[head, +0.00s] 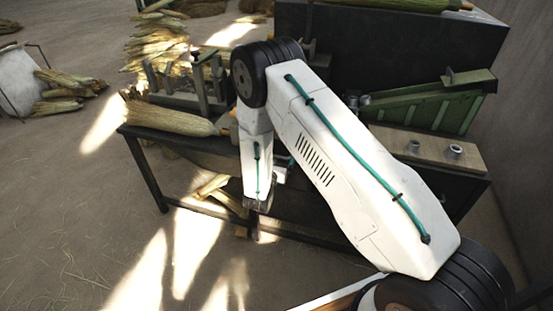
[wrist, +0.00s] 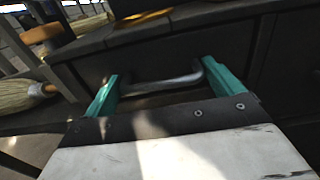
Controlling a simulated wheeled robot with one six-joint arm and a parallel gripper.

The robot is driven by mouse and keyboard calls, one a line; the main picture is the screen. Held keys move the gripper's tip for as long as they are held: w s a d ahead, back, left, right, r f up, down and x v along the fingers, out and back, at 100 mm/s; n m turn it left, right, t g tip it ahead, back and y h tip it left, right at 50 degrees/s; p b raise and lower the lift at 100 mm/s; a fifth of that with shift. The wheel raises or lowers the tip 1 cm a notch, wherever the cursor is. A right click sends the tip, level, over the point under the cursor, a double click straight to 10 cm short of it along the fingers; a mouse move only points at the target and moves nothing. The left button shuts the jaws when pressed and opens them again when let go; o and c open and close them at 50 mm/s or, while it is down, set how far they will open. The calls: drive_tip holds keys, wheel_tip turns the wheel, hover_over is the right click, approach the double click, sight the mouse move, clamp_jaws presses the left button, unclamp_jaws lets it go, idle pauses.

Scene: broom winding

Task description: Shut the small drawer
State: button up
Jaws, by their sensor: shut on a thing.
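The small drawer shows in the wrist view as a dark front (wrist: 140,62) under the edge of the bench top. Its grey metal bar handle (wrist: 165,83) lies across the picture. My gripper (wrist: 160,88) has its two teal fingers at the two ends of this handle and is shut on it. In the head view my gripper (head: 258,212) hangs low at the front of the dark workbench, and my arm hides the drawer there. How far the drawer stands out is hard to tell.
A straw broom head (head: 165,116) lies on the workbench's left end; it also shows in the wrist view (wrist: 22,94). A green sloped tray (head: 430,108) and a wooden board with metal cups (head: 425,147) stand at the right. The floor at left front is mostly clear.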

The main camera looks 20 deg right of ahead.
drive_tip(key=shift+w+d+r, duration=0.1)
drive_tip(key=shift+w, duration=0.1)
drive_tip(key=o, duration=1.1)
drive_tip(key=v, duration=0.7)
drive_tip(key=shift+s+a, duration=0.2)
drive_tip(key=shift+s, duration=0.1)
